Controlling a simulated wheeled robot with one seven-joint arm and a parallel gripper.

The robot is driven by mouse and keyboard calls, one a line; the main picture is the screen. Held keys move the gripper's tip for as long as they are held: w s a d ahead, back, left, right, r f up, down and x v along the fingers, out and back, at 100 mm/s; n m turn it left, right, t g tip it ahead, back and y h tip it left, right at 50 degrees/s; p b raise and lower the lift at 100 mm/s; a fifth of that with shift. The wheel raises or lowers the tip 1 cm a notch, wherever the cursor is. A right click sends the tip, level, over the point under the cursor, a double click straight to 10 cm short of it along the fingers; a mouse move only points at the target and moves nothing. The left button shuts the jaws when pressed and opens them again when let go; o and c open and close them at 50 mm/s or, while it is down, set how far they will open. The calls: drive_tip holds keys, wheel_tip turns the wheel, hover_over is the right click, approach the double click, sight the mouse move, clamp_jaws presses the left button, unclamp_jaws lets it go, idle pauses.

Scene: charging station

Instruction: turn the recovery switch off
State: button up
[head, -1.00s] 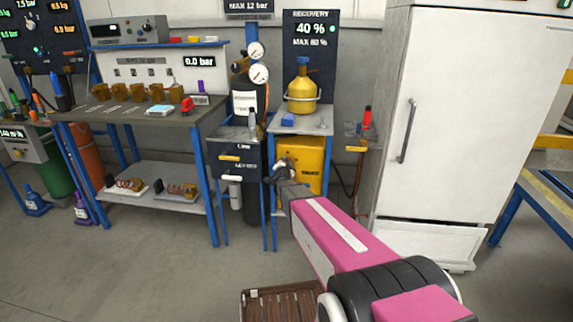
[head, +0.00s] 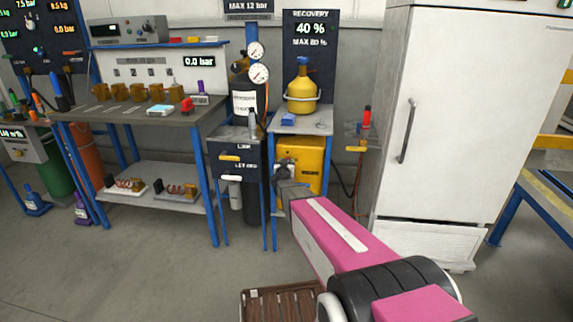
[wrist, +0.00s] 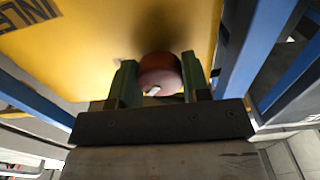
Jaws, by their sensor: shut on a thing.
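The yellow recovery unit (head: 313,160) stands on the lower level of the blue-legged stand, under the yellow cylinder. In the wrist view its yellow face (wrist: 100,45) fills the upper middle. The recovery switch, a round reddish-brown knob (wrist: 160,70) with a short slanted white mark, sticks out from that face. My gripper (wrist: 158,82) has one finger on each side of the knob and is shut on it. In the head view my gripper (head: 284,171) is at the left part of the unit's front and hides the switch.
A yellow cylinder (head: 302,88) and a small blue item stand on the stand's top. Blue legs flank the unit closely. A white cabinet (head: 455,110) stands to the right.

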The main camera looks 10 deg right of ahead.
drive_tip(key=n, duration=0.4)
drive_tip(key=shift+n, duration=0.3)
drive_tip(key=n, duration=0.4)
idle(0.5)
drive_tip(key=o, duration=0.9)
drive_tip(key=shift+o, duration=0.2)
drive_tip(key=v, duration=1)
drive_tip(key=shift+s, duration=0.4)
drive_tip(key=shift+a, duration=0.15)
